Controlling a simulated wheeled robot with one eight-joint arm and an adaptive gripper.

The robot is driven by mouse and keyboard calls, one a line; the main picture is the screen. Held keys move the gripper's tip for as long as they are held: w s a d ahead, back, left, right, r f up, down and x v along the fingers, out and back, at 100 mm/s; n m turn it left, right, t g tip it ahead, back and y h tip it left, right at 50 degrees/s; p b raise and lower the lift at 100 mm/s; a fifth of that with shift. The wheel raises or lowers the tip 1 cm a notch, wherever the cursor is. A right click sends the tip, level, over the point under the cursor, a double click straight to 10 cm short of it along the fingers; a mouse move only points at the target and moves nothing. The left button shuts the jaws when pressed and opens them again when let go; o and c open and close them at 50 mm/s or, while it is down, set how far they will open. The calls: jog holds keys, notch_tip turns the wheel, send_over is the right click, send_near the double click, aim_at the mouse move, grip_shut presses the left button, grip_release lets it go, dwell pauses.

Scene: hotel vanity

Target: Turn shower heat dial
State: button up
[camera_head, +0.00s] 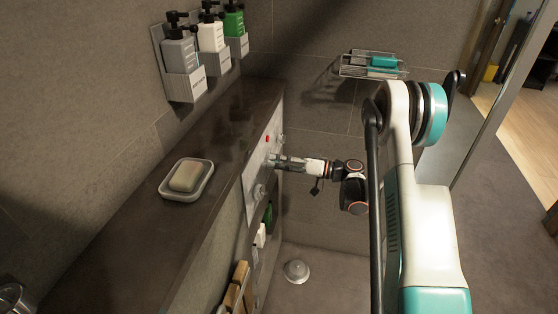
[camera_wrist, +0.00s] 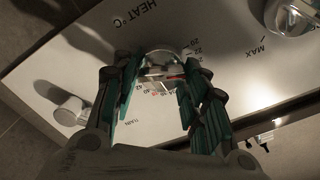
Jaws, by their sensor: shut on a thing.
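The heat dial (camera_wrist: 160,62) is a round chrome knob on a pale metal panel, with "HEAT °C" and a ring of numbers printed around it. In the wrist view my gripper (camera_wrist: 155,85) has its teal-padded fingers on either side of the dial, shut on it. In the head view my gripper (camera_head: 276,159) reaches left to the shower panel (camera_head: 252,178) on the ledge's side. The dial itself is mostly hidden there by the gripper.
A second chrome knob (camera_wrist: 293,15) sits by the "MAX" mark, and a smaller one (camera_wrist: 70,110) is at the left. A soap dish (camera_head: 205,186) lies on the ledge (camera_head: 226,140). Pump bottles (camera_head: 180,50) hang above. A wire rack (camera_head: 372,66) is on the back wall.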

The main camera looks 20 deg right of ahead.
jog(key=m, duration=0.6)
jog(key=shift+f, duration=0.1)
jog(key=m, duration=0.5)
jog(key=shift+f+m, duration=0.1)
jog(key=shift+m, duration=0.3)
dwell(0.3)
jog(key=o, duration=1.1)
jog(key=shift+c, duration=0.2)
jog(key=v, duration=1.2)
jog(key=shift+w, duration=0.1)
